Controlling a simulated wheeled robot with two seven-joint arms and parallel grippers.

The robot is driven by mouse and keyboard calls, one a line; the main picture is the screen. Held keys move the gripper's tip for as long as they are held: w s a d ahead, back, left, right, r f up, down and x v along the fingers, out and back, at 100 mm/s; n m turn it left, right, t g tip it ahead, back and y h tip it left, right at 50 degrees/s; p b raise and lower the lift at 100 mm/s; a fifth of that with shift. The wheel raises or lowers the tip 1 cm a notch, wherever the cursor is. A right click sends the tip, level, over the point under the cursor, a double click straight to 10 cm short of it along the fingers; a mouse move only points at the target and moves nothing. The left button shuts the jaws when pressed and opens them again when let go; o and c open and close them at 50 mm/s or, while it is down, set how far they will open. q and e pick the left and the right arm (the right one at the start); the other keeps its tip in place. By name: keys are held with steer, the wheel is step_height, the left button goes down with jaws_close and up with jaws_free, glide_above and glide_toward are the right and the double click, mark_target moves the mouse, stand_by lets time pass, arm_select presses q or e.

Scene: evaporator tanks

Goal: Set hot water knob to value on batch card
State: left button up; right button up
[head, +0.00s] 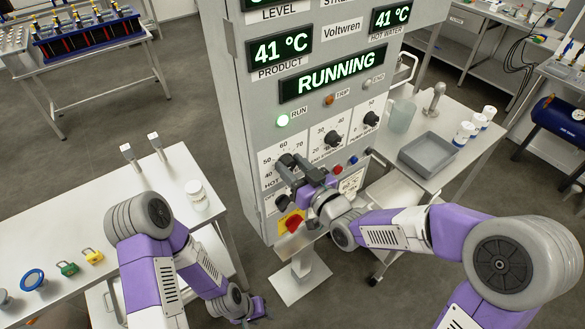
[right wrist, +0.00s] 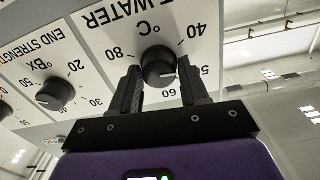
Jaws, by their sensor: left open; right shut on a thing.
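The hot water knob (right wrist: 158,66) is a black round knob on a white dial marked in °C, upright between the two fingers of my right gripper (right wrist: 159,88). The fingers are shut on its sides. A pale mark on the knob seems to face the 50–60 side, but its exact setting is unclear. In the head view, my right gripper (head: 291,168) covers part of this dial on the cabinet (head: 240,120). A small white card (head: 352,181) with print sits low on the panel, partly hidden and unreadable. My left gripper (head: 252,309) hangs low, open and empty, away from the panel.
The end strength knob (right wrist: 55,95) sits beside the dial; the pump speed knob (head: 369,118) is farther right. Displays read RUNNING and 41 °C for product and hot water. A red knob (head: 293,224) lies below my right gripper. Benches stand on both sides.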

steer(key=m+b, duration=0.2)
steer(key=m, duration=0.1)
steer(key=shift+d+f+b, duration=0.1)
steer(key=shift+f+b, duration=0.05)
steer(key=shift+b, duration=0.15)
steer(key=m+b, duration=0.2)
steer(key=m, duration=0.2)
steer(key=shift+w+m, duration=0.1)
steer(key=shift+m, duration=0.3)
steer(key=m, duration=0.4)
steer(key=shift+m+b, duration=0.3)
steer(key=m, duration=0.4)
steer(key=shift+m, duration=0.3)
steer(key=o, duration=1)
steer(key=shift+o, duration=0.2)
steer(key=shift+d, duration=0.1)
